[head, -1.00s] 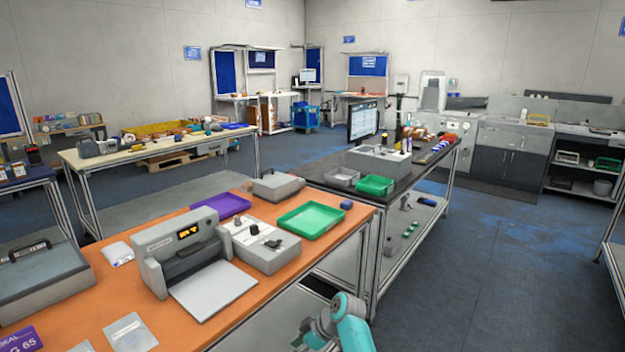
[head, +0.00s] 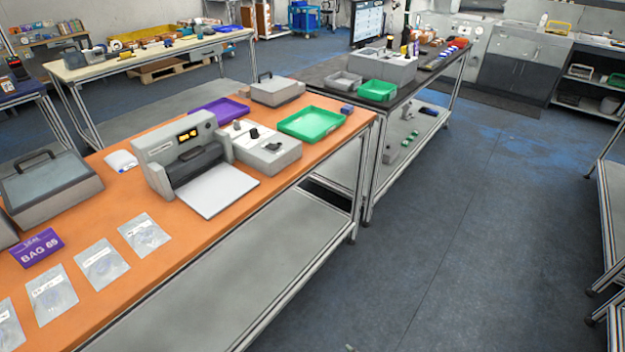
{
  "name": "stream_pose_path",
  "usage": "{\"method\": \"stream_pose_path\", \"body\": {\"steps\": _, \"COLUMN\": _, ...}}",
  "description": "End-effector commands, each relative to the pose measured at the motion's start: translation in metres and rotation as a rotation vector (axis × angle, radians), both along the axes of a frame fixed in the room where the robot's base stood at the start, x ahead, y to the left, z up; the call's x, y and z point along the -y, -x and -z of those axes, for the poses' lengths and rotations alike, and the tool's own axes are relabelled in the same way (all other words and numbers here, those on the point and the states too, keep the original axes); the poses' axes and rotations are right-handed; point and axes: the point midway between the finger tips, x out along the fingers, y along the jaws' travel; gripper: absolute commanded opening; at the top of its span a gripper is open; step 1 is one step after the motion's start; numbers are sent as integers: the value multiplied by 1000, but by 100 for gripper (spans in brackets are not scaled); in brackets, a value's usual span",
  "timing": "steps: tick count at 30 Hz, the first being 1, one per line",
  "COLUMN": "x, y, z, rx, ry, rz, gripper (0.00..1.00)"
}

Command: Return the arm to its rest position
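No part of my arm or my gripper shows in the head view now. The orange-topped table (head: 262,187) stands in front at the left. On it is a grey sealing machine (head: 170,150) with a white plate in front. A grey control box (head: 268,152) with knobs sits beside the machine. Several clear bags (head: 102,264) lie flat in a row along the table's near part, by a purple "BAG 65" sign (head: 37,247).
A green tray (head: 311,123) and a purple tray (head: 218,109) lie on the orange table. A black-topped table (head: 330,68) stands behind it. Metal shelving (head: 608,200) stands at the right edge. The blue-grey floor (head: 470,250) between is clear.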

Motion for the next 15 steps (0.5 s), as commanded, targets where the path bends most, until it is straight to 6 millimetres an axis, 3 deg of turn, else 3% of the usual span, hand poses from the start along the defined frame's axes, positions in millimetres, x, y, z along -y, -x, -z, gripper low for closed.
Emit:
{"method": "stream_pose_path", "body": {"steps": 1, "x": 7, "y": 22, "z": 2, "rx": 10, "ry": -2, "rz": 31, "gripper": 38}}
{"method": "stream_pose_path", "body": {"steps": 8, "x": 35, "y": 98, "z": -15, "rx": 85, "ry": -21, "rz": 166, "gripper": 38}}
{"method": "stream_pose_path", "body": {"steps": 15, "x": 58, "y": 174, "z": -56, "rx": 175, "ry": -52, "rz": 285, "gripper": 38}}
